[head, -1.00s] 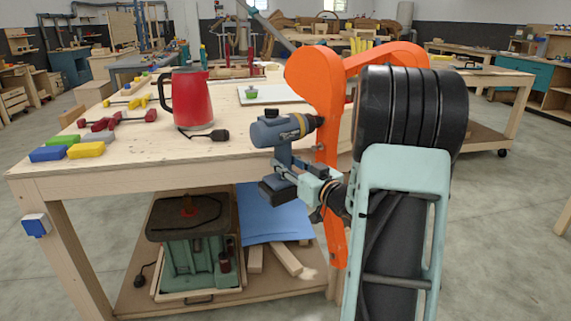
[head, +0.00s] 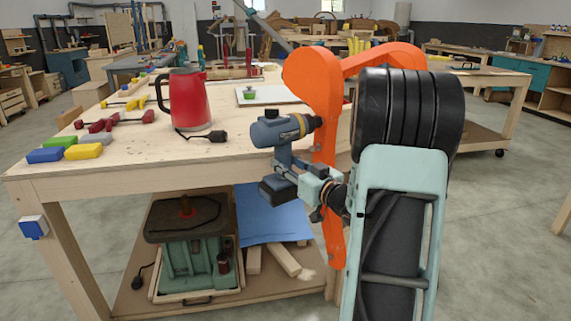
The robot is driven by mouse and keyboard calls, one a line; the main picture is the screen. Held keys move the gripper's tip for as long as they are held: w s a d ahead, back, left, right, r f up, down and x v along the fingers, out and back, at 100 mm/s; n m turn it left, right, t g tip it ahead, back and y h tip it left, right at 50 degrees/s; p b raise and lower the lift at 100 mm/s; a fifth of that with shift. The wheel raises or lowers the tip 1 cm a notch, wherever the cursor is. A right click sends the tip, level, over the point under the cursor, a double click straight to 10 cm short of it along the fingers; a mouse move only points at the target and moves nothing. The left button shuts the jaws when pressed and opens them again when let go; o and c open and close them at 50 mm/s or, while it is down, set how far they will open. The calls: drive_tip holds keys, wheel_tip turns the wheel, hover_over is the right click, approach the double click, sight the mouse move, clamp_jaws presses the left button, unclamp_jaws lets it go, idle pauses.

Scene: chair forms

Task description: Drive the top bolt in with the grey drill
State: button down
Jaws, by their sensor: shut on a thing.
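The grey drill (head: 278,132) is level in front of the workbench, with its chuck pointing right toward the orange chair form (head: 315,80). In the picture the chuck's tip overlaps the form's edge; I cannot tell whether they touch. My gripper (head: 301,180) is shut on the drill's handle, above its dark battery base. I cannot make out the top bolt; the drill and my arm cover part of the form.
The wooden workbench (head: 130,172) carries a red kettle (head: 189,100) with a dark plug beside it, red and yellow clamps, and coloured blocks at the left. A green machine (head: 190,255) and blue sheet (head: 265,215) lie on its lower shelf.

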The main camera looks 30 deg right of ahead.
drive_tip(key=shift+s+a+r+b, duration=0.2)
drive_tip(key=shift+a+b, duration=0.1)
drive_tip(key=shift+a, duration=1.2)
drive_tip(key=shift+s+a+r+b, duration=0.15)
drive_tip(key=shift+a+b, duration=0.15)
drive_tip(key=shift+a, duration=1.15)
drive_tip(key=shift+f, duration=0.1)
